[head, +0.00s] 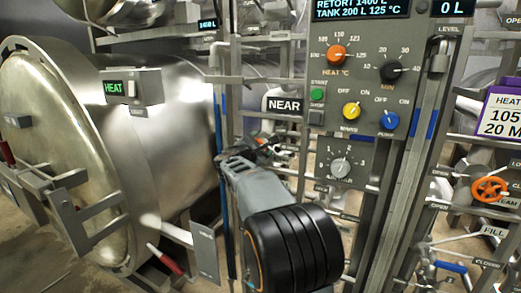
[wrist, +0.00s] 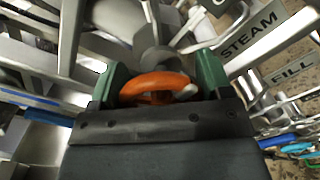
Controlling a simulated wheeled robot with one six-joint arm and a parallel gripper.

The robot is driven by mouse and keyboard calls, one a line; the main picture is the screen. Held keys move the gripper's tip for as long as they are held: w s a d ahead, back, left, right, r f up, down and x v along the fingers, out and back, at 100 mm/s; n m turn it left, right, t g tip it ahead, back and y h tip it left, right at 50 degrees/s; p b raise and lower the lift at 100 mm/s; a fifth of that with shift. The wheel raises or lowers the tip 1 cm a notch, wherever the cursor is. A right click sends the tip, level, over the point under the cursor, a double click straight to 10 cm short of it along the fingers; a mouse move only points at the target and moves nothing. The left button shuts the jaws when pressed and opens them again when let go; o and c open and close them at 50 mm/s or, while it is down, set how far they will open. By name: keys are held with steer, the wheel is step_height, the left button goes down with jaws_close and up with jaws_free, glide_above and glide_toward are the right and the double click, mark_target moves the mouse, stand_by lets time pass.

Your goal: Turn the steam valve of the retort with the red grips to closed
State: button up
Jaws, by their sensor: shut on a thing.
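The retort (head: 165,130) with red grips (head: 165,258) stands at the left of the head view, its round steel door facing front. In the wrist view an orange valve wheel (wrist: 157,82) sits between the green pads of my gripper (wrist: 160,85), which is shut on it. A sign reading STEAM (wrist: 250,32) is beside it. In the head view my gripper (head: 248,150) reaches in left of the control panel, and the held wheel is hidden there. I cannot tell the valve's position from these frames.
A control panel (head: 355,100) with knobs stands right of my arm. Blue and steel pipes crowd my gripper. In the wrist view a FILL sign (wrist: 293,70) and blue and green handles are at right.

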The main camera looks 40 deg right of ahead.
stand_by(0.3)
steer(key=o, duration=0.9)
steer(key=b+v, duration=0.1)
steer(key=v, duration=1.3)
steer(key=shift+d, duration=0.1)
